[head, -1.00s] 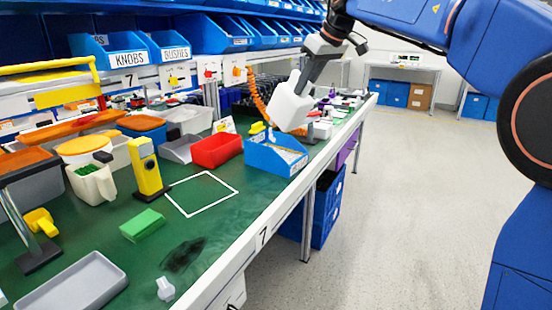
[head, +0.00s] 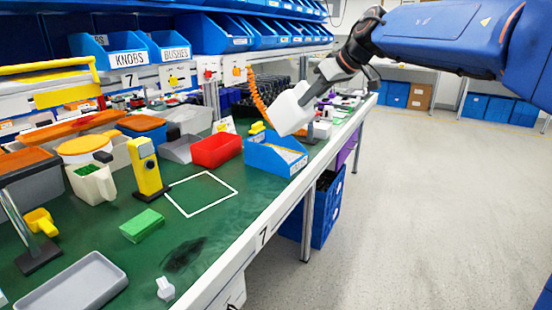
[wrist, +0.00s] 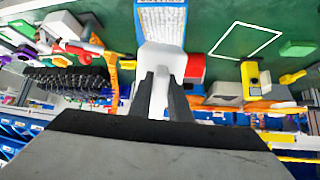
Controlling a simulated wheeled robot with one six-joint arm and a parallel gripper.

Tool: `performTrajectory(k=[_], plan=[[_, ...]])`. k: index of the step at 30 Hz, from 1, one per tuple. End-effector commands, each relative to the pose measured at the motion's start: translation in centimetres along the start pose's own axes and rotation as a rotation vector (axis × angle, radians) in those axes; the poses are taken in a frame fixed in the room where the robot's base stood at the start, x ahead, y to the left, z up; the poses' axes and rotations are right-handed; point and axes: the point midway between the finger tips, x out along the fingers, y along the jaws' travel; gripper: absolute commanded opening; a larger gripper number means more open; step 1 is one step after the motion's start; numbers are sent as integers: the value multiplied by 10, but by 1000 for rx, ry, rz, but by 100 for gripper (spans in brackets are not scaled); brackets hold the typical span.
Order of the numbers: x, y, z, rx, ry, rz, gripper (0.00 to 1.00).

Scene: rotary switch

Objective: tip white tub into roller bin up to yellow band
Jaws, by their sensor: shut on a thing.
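The white tub (head: 291,111) is held tilted above the blue bin (head: 262,158) at the bench's front edge, apart from it. My gripper (wrist: 161,82) is shut on the tub, whose white body (wrist: 160,58) shows between and beyond the dark fingers in the wrist view. The blue bin carries a pale printed label on its front.
A red bin (head: 217,150) stands just left of the blue bin. A yellow and black post device (head: 147,167) and a green block (head: 142,225) stand farther left. An orange coiled hose (head: 257,98) hangs behind the tub. The white outlined square (head: 202,193) is empty.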

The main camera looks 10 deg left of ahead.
Motion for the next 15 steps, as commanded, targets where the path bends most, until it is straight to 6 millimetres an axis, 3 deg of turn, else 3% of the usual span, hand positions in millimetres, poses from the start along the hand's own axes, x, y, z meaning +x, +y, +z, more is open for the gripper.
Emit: performTrajectory(k=[7, 15], plan=[[1, -1, 2, 1, 13, -3, 0], [12, -1, 20, 2, 136, -5, 0]])
